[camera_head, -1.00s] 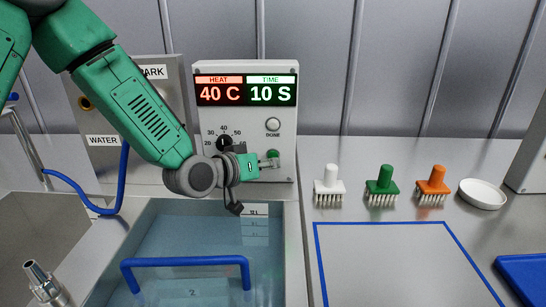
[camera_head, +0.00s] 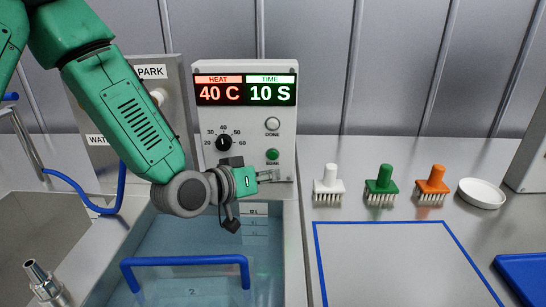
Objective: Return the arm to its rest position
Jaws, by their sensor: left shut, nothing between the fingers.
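My left arm comes in from the upper left. Its gripper (camera_head: 268,176) is shut and empty, in front of the lower part of the control panel (camera_head: 285,130). The panel reads HEAT 40 C and TIME 10 S. Its black dial (camera_head: 224,143) and the green button (camera_head: 272,155) are both uncovered, and the gripper is a little below the green button, apart from it in the picture. My right gripper is not in view.
Below the arm is a water bath (camera_head: 200,230) with a blue handle (camera_head: 186,260). A blue hose (camera_head: 95,207) and metal nozzle (camera_head: 45,283) are at left. White, green and orange brushes (camera_head: 382,184), a white dish (camera_head: 482,193) and a blue-outlined area (camera_head: 385,223) are at right.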

